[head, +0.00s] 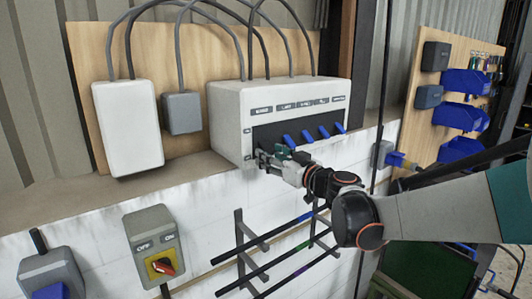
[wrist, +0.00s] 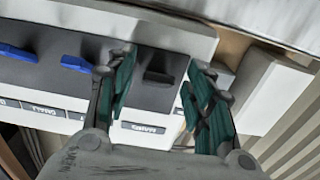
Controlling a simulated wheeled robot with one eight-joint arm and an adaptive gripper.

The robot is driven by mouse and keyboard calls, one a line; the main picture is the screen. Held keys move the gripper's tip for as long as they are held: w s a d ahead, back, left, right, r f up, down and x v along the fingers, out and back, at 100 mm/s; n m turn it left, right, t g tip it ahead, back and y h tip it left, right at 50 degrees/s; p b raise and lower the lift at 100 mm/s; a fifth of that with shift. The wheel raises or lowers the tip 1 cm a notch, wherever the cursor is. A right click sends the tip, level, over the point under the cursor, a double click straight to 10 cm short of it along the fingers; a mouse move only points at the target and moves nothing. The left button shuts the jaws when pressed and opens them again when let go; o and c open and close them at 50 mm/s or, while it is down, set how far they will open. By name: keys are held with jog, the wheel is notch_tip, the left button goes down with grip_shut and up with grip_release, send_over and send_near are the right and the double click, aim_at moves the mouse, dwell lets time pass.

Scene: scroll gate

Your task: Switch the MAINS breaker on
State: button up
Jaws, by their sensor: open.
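The white breaker box (head: 228,112) hangs on the wooden board, with a dark panel holding a row of levers under small labels. Several blue levers (head: 307,136) show right of my gripper (head: 270,158). My gripper is at the left end of the panel, open. In the wrist view my gripper (wrist: 158,95) has its two green-padded fingers on either side of a dark lever (wrist: 158,77), with gaps on both sides. A label (wrist: 143,128) lies beside this lever; its text is too small to read surely. Two blue levers (wrist: 75,63) show further left there.
A grey OFF/ON rotary switch (head: 155,247) with a red-and-yellow knob is at the lower left. A white box (head: 128,127) and a small grey box (head: 182,112) are left of the breaker box. A dark rack (head: 265,252) sticks out below.

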jog(key=shift+x, duration=1.1)
jog(key=c, duration=1.1)
jog(key=shift+o, duration=0.2)
